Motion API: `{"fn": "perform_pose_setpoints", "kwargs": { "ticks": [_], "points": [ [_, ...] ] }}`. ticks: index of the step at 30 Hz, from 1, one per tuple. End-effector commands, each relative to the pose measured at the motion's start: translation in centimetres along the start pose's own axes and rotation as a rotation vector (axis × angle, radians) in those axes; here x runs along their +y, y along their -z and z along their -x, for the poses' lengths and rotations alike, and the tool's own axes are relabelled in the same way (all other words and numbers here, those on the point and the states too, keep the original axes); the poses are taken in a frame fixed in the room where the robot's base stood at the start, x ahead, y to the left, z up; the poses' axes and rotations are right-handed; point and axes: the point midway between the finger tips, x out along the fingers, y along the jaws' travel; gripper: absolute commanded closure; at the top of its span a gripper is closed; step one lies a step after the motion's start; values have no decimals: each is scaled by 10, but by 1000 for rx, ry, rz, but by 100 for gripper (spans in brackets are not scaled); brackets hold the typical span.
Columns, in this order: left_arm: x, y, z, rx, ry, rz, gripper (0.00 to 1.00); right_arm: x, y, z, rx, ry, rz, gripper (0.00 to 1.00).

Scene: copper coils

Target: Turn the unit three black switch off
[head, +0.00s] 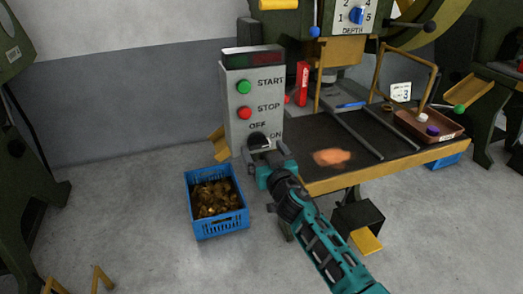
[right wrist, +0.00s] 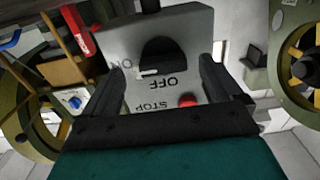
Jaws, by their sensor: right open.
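The grey control box (head: 252,105) carries a green START button (head: 243,87), a red STOP button (head: 244,113) and a black rotary switch (head: 257,141) between OFF and ON labels. My right gripper (head: 264,153) is open at the switch and partly covers it. In the right wrist view the box is upside down. The black switch (right wrist: 160,54) shows between and just beyond the two open fingers (right wrist: 158,78). A white mark on the knob lies between the ON and OFF lettering. I cannot tell whether a finger touches the knob. My left gripper is out of view.
A dark machine table (head: 375,150) with a yellow edge stands right of the box, with a number 3 card (head: 401,92) and a brown tray (head: 440,133). A blue crate (head: 218,226) of copper-coloured pieces stands on the floor below.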

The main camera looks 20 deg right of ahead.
Motion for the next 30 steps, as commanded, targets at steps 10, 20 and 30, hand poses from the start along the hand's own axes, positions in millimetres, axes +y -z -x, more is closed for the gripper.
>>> {"fn": "perform_pose_setpoints", "kwargs": {
  "ticks": [10, 20, 30],
  "points": [
    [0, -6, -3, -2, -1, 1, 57, 0, 0, -19, 0, 1, -1, 7],
    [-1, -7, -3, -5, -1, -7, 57, 0, 0, -19, 0, 1, -1, 20],
    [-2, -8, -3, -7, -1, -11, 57, 0, 0, -19, 0, 0, -1, 52]
  ]
}}
